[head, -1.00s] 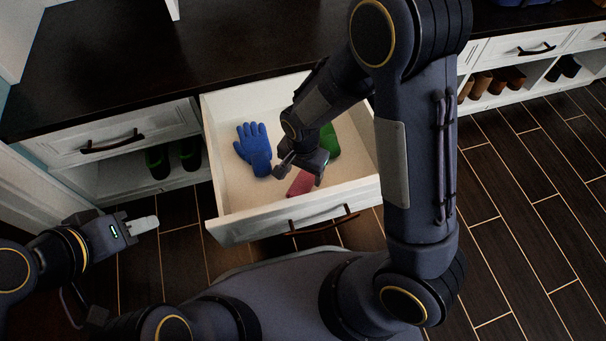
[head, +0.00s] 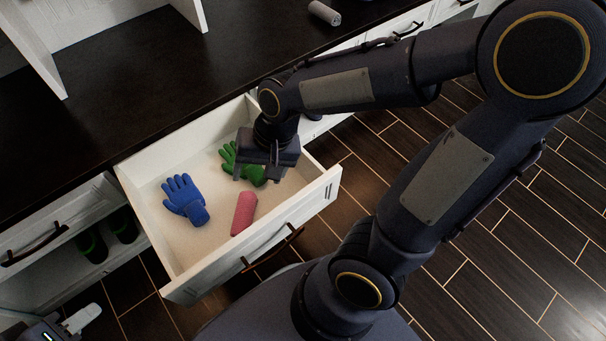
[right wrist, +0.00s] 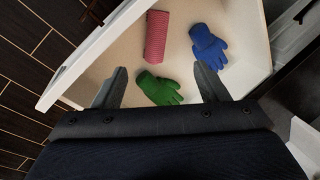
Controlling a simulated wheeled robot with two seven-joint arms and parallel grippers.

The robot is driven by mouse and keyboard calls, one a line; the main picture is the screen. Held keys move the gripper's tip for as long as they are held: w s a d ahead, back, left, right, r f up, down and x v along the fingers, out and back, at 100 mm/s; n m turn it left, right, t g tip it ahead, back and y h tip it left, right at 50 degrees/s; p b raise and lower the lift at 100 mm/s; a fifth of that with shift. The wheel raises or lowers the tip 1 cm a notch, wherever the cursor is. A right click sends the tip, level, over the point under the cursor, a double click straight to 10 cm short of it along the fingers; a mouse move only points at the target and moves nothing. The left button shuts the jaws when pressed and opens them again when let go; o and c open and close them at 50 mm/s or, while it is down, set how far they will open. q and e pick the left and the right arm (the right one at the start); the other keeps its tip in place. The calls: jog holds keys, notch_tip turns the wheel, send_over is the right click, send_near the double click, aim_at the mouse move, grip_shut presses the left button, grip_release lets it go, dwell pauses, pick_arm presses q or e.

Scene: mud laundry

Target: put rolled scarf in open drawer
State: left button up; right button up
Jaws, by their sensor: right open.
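The rolled scarf (head: 244,213), a pinkish-red ribbed roll, lies on the floor of the open drawer (head: 325,188), near its front. It also shows in the right wrist view (right wrist: 157,37), with nothing holding it. My right gripper (head: 257,176) is open and empty, above the drawer over the green glove and apart from the scarf. Its two spread fingers show in the right wrist view (right wrist: 163,78). My left gripper (head: 80,319) is at the bottom left corner, outside the drawer; its jaw state is unclear.
A blue glove (head: 185,200) and a green glove (head: 243,166) lie in the drawer beside the scarf. A grey roll (head: 325,13) lies on the dark countertop (head: 120,100). A closed drawer (head: 45,235) is at left, above a shelf with green footwear (head: 108,235).

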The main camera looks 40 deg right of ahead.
jog(key=s+d+r+n+t, duration=0.3)
jog(key=s+r, duration=0.3)
jog(key=s, duration=0.4)
jog(key=shift+d+r+n+t, duration=0.25)
jog(key=shift+d+n+t, duration=0.15)
jog(key=shift+d+n, duration=0.25)
jog(key=shift+a, duration=0.1)
